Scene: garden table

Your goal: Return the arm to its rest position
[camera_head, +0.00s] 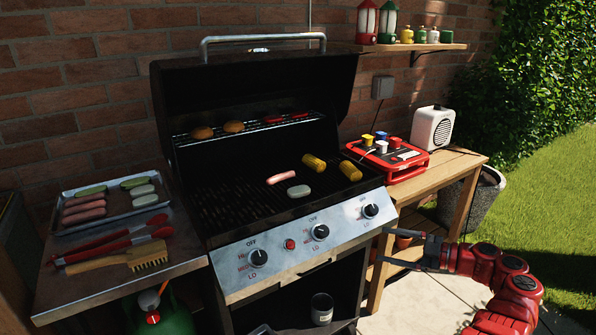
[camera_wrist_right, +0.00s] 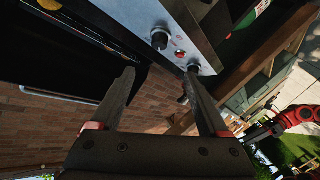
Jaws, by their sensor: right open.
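My right gripper (camera_head: 384,246) is at the right of the grill's front, beside the wooden side table. Its two fingers point left and stand apart with nothing between them. In the right wrist view the open fingers (camera_wrist_right: 160,74) show empty, with the grill's control panel (camera_wrist_right: 172,42) beyond them. My red right arm (camera_head: 500,270) curves in from the lower right, over the pale paving. My left gripper is not in the head view.
The open grill (camera_head: 340,222) holds corn (camera_head: 314,163), a sausage (camera_head: 281,177) and other food. A wooden table (camera_head: 452,168) carries a red tray (camera_head: 412,165) and white box (camera_head: 433,127). A left shelf (camera_head: 100,292) holds a food tray, red tongs (camera_head: 112,240) and a brush (camera_head: 120,260).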

